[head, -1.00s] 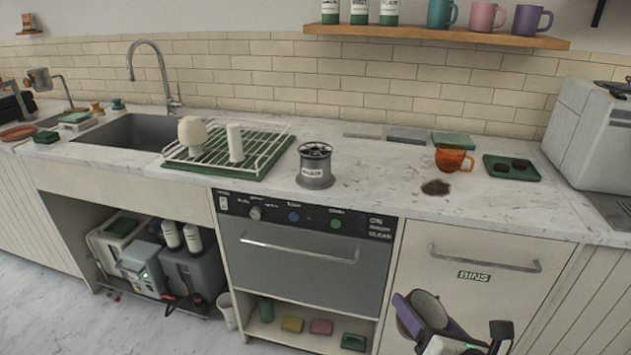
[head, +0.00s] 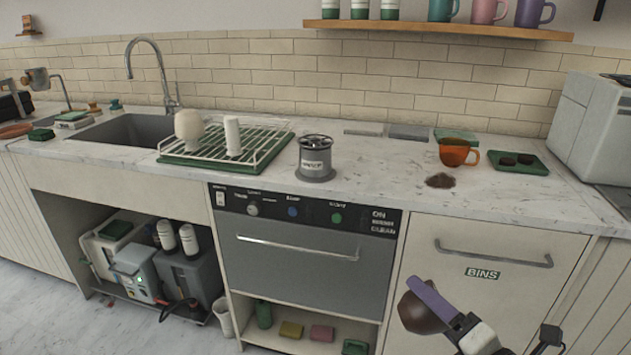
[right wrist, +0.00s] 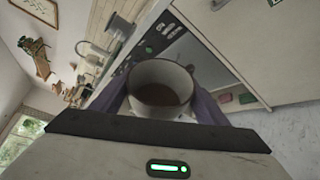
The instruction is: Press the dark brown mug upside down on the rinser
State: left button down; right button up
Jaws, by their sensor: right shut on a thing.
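The dark brown mug (head: 418,316) is in my right gripper (head: 430,302), low in front of the bin cabinet. The purple fingers are shut on it. In the head view its brown outside shows and its opening is turned out of sight. The rinser (head: 316,158) is a grey cylinder with a dark spoked top and a white label. It stands on the counter, up and left of the mug, well apart from it. My left gripper is not in view.
A green drying rack (head: 225,150) with two pale items stands left of the rinser. An orange cup (head: 455,153), brown grounds (head: 440,181) and a green tray (head: 518,163) lie to its right. The counter's front edge (head: 500,212) is above the mug. The counter between rinser and grounds is clear.

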jog(key=shift+r, duration=0.2)
jog(key=shift+f, duration=0.15)
jog(key=m+b, duration=0.1)
jog(key=b, duration=0.1)
jog(key=f+m+t+y+b, duration=0.1)
jog(key=m+b, duration=0.1)
jog(key=b, duration=0.1)
jog(key=shift+r+m+t+b, duration=0.15)
jog(key=shift+m+t+b, duration=0.15)
jog(key=shift+m+b, duration=0.35)
jog(key=shift+r+m+y, duration=0.25)
jog(key=shift+m+y, duration=0.05)
jog(key=shift+m, duration=0.15)
jog(key=shift+r, duration=0.25)
jog(key=shift+f, duration=0.1)
jog(key=m+t+b, duration=0.1)
jog(key=m+b, duration=0.3)
jog(key=shift+f+t, duration=0.35)
jog(key=shift+t, duration=0.05)
jog(key=shift+r+m+t, duration=0.15)
jog(key=shift+m+t, duration=0.15)
jog(key=shift+m, duration=0.4)
jog(key=shift+r+m, duration=0.25)
jog(key=shift+m, duration=0.25)
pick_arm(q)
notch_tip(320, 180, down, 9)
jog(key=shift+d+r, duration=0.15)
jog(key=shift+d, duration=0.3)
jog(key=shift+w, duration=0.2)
